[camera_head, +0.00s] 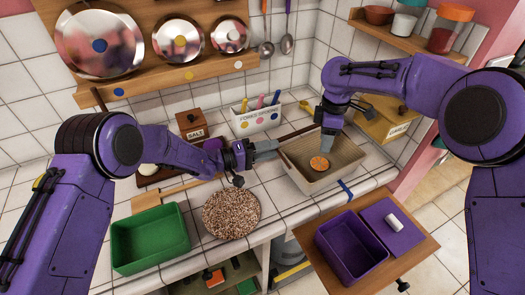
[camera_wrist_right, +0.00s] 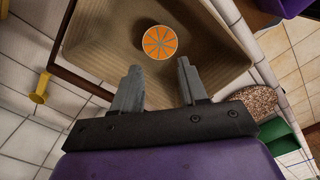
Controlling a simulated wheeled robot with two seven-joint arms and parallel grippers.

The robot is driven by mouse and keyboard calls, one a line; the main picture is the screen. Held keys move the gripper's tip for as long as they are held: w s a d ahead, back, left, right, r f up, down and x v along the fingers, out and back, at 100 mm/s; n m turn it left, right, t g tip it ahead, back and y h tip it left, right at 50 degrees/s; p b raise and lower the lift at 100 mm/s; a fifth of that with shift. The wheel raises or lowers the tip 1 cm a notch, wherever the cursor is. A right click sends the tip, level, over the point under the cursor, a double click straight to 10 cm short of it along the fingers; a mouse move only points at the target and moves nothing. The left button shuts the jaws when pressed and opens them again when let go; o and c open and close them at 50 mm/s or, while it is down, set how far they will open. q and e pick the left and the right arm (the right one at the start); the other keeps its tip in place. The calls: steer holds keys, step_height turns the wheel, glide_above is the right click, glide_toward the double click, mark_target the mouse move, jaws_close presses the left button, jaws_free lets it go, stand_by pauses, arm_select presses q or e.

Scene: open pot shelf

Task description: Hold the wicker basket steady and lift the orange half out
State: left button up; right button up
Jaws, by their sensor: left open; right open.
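The wicker basket (camera_head: 295,178) is a beige rectangular basket on the white tiled counter, right of centre in the head view. The orange half (camera_head: 319,164) lies cut side up inside it, and it also shows in the right wrist view (camera_wrist_right: 160,42). My right gripper (camera_head: 328,152) points down over the basket, open and empty, its fingertips just short of the orange half in the wrist view (camera_wrist_right: 158,80). My left gripper (camera_head: 276,149) is at the basket's left side, close to its rim; I cannot tell whether it touches. The gap between its fingers is hard to see.
A green bin (camera_head: 150,240) and a round speckled mat (camera_head: 231,213) lie left of the basket. A purple box (camera_head: 350,247) stands on a wooden surface at front right. A white utensil holder (camera_head: 258,119) and a salt box (camera_head: 193,126) stand behind. Pot lids (camera_head: 100,45) hang above.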

arm_select(q)
jaws_close()
stand_by(1.3)
